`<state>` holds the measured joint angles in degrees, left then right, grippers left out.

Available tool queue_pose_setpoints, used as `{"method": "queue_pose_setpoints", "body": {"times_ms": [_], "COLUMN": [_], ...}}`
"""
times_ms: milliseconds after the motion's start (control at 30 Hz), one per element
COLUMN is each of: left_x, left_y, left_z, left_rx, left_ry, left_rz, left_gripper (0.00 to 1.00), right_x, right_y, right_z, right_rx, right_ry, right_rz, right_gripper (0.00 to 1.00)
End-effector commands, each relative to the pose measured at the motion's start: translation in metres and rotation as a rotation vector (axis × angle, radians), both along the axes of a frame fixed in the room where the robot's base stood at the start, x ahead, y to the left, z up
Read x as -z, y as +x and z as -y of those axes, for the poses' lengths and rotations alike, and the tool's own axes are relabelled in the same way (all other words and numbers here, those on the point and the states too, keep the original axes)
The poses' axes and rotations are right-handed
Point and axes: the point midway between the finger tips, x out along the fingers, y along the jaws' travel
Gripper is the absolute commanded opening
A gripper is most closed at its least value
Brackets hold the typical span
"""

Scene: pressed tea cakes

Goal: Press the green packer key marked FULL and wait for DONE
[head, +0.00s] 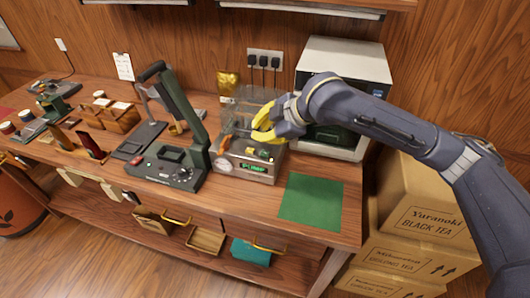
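The packer (259,172) is a grey machine with a clear chamber, standing on the bench at centre. Its green lit display (253,168) reads PUMP, not DONE. A round gauge sits at the left of its front. Small coloured keys (250,152) lie on its top panel; their markings are too small to read, so I cannot tell which is FULL. My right gripper (256,130), with yellow fingers, is above the packer's key panel and hides part of the chamber. Its fingertips look close together, but whether they touch is unclear. My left gripper is out of view.
A dark green press (168,165) with a raised lever stands just left of the packer. A green mat (312,201) lies bare to its right. A white oven-like box (345,62) stands behind my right arm. Tea cartons (425,205) are stacked right of the bench.

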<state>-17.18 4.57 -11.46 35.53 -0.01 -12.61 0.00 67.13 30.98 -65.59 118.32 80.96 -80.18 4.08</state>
Motion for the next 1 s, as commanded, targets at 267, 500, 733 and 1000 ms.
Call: {"method": "queue_pose_setpoints", "body": {"times_ms": [267, 500, 733, 1000], "left_x": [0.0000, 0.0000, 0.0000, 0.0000], "left_y": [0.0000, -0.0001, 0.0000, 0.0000], "left_z": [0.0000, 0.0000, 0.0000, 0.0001], "left_rx": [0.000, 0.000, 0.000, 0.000], "left_ry": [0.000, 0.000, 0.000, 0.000], "left_rz": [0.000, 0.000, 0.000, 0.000], "left_gripper": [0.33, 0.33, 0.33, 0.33], "right_x": [-0.0125, -0.0130, -0.0130, -0.0132], "right_y": [-0.0002, -0.0002, -0.0002, 0.0001], "right_z": [0.0002, 0.0002, 0.0002, 0.0004], "right_rx": [0.000, 0.000, 0.000, 0.000], "right_ry": [-0.001, -0.001, -0.001, 0.000], "right_rz": [0.001, -0.001, -0.001, 0.000], "right_gripper": [0.00, 0.00, 0.00, 0.00]}}
